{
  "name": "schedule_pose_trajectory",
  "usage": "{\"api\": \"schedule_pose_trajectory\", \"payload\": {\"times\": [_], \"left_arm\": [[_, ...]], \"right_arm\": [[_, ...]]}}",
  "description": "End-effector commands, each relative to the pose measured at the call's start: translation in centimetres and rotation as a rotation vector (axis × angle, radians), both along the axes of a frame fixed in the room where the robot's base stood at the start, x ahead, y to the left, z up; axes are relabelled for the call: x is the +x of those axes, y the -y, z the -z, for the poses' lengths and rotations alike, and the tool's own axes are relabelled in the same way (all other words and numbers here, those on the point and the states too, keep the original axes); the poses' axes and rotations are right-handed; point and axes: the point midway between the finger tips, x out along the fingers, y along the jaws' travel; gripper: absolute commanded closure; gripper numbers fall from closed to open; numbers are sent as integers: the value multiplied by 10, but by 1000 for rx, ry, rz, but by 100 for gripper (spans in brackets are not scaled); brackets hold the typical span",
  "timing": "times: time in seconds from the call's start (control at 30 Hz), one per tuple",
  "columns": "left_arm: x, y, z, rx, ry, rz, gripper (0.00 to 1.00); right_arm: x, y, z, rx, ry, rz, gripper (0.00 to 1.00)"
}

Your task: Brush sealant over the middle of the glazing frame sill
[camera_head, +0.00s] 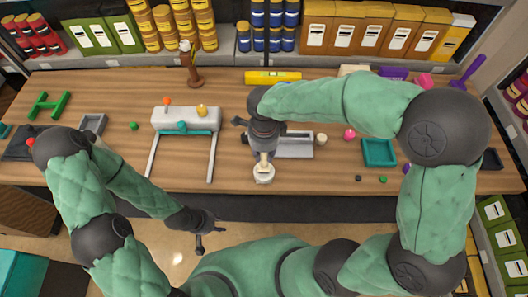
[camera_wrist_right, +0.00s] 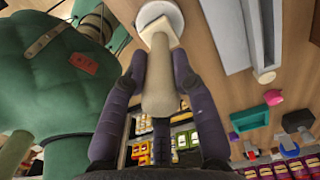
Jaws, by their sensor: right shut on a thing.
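My right gripper (camera_wrist_right: 155,70) is shut on a pale brush (camera_wrist_right: 158,85); the fingers lie on both sides of its handle. In the head view the right gripper (camera_head: 263,150) is near the bench's front edge, above a round white pot (camera_head: 264,176). The pot also shows in the wrist view (camera_wrist_right: 160,12), behind the brush tip; I cannot tell whether they touch. A pale U-shaped piece (camera_head: 180,116) with two thin legs, apparently the glazing frame, lies left of it. My left gripper (camera_head: 202,229) is open and empty in front of the bench.
A grey tray (camera_head: 295,149) lies just right of the right gripper. A teal tray (camera_head: 379,153) and a pink ball (camera_head: 349,134) lie further right. A brown stand (camera_head: 191,70) and a yellow level (camera_head: 273,77) are at the back.

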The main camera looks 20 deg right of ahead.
Motion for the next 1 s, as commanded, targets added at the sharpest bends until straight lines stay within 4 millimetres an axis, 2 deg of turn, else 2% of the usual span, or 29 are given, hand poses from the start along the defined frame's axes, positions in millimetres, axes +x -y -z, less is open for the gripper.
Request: {"api": "schedule_pose_trajectory", "payload": {"times": [1.0], "left_arm": [[0, 0, 7, 0, 0, 0, 60]], "right_arm": [[0, 0, 8, 0, 1, 0, 100]]}}
